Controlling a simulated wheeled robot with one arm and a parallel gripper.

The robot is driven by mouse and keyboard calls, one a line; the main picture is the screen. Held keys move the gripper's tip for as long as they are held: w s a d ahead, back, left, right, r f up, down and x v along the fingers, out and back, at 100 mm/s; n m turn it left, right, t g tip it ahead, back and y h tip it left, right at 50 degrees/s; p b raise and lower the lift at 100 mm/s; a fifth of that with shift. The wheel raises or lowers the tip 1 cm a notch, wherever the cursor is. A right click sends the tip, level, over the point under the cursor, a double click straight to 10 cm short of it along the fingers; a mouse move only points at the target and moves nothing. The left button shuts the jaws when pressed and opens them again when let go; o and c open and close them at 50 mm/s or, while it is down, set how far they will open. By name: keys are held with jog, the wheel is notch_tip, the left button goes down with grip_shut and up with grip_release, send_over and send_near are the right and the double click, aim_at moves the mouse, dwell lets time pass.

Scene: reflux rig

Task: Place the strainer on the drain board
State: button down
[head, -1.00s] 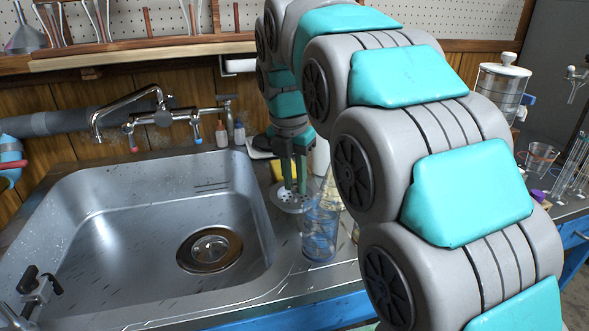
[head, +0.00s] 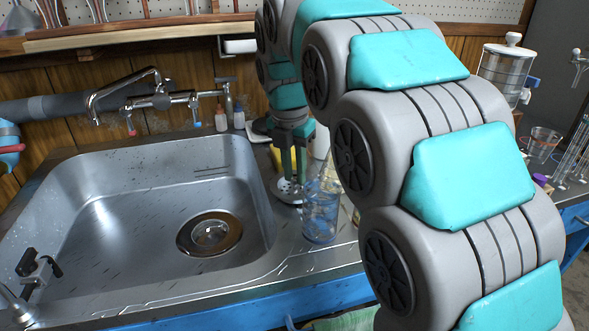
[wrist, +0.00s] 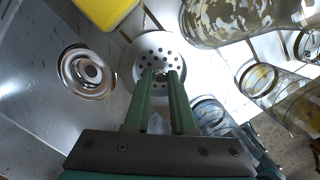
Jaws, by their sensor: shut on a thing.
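The strainer (head: 287,192) is a round, pale metal disc with many holes. My gripper (head: 293,178) points down at it, its green fingers close together and shut on its middle. In the wrist view the strainer (wrist: 146,45) lies flat across the fingertips of my gripper (wrist: 160,74), with part hidden behind them. The drain board (head: 300,257) is the metal surface right of the sink. The strainer is over or on its left part, close to the sink's right rim; I cannot tell whether it touches the board.
A clear blue-tinted glass (head: 320,217) stands just right of the strainer. The sink (head: 130,220), with its round drain (head: 210,235), is on the left. A yellow object (wrist: 105,8) is near the strainer. Other glass vessels (wrist: 275,85) crowd its right side.

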aim_at(292, 187)
jog(key=shift+f, duration=0.25)
jog(key=c, duration=0.7)
grip_release()
jog(key=shift+r, duration=0.1)
jog(key=shift+s+a+r, duration=0.1)
jog(key=shift+s+r, duration=0.05)
jog(key=shift+r, duration=1.1)
jog(key=shift+s+a+r, duration=0.1)
jog(key=shift+r, duration=1.15)
jog(key=shift+s+a+r, duration=0.1)
jog(key=shift+s+r, duration=0.05)
jog(key=shift+r, duration=1.1)
